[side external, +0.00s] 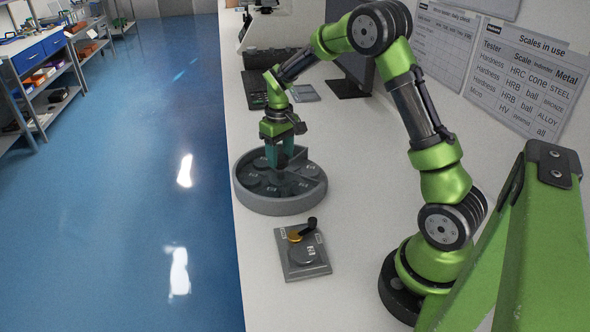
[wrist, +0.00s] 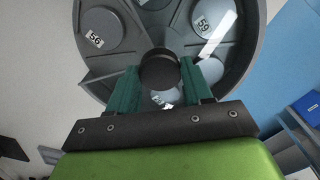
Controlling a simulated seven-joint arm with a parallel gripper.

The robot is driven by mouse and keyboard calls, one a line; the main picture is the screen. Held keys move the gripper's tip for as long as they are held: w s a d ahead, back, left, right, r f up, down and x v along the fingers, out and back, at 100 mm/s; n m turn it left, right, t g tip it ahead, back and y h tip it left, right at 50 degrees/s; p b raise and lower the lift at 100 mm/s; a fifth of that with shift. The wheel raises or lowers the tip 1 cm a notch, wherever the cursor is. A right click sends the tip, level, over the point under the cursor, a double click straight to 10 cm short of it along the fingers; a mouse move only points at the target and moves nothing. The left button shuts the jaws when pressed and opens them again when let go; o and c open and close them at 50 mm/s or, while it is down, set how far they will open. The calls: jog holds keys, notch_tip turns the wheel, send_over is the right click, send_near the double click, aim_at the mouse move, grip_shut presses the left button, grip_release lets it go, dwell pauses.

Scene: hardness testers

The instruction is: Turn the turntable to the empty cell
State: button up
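The round grey turntable (side external: 280,207) stands on the white bench in the side view. Its rim (wrist: 82,50) also shows in the wrist view. Its cells hold grey discs, among them one labelled 56 (wrist: 99,24) and one labelled 59 (wrist: 208,17). A smooth grey sector (side external: 304,167) at the back right shows no disc. My gripper (side external: 280,163) points down over the turntable's middle. In the wrist view its teal fingers (wrist: 160,75) lie against both sides of the dark round central knob (wrist: 160,69). The fingers and knob hide part of the cells behind them.
A grey plate with a dark-handled lever (side external: 303,252) lies on the bench in front of the turntable. A keyboard (side external: 255,91) and a monitor (side external: 352,72) are behind. The bench's left edge runs close beside the turntable. Bench space right of the turntable is clear.

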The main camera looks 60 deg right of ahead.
grip_shut()
jog(key=shift+m, duration=6)
jog(key=o, duration=0.5)
grip_release()
jog(key=shift+o, duration=0.2)
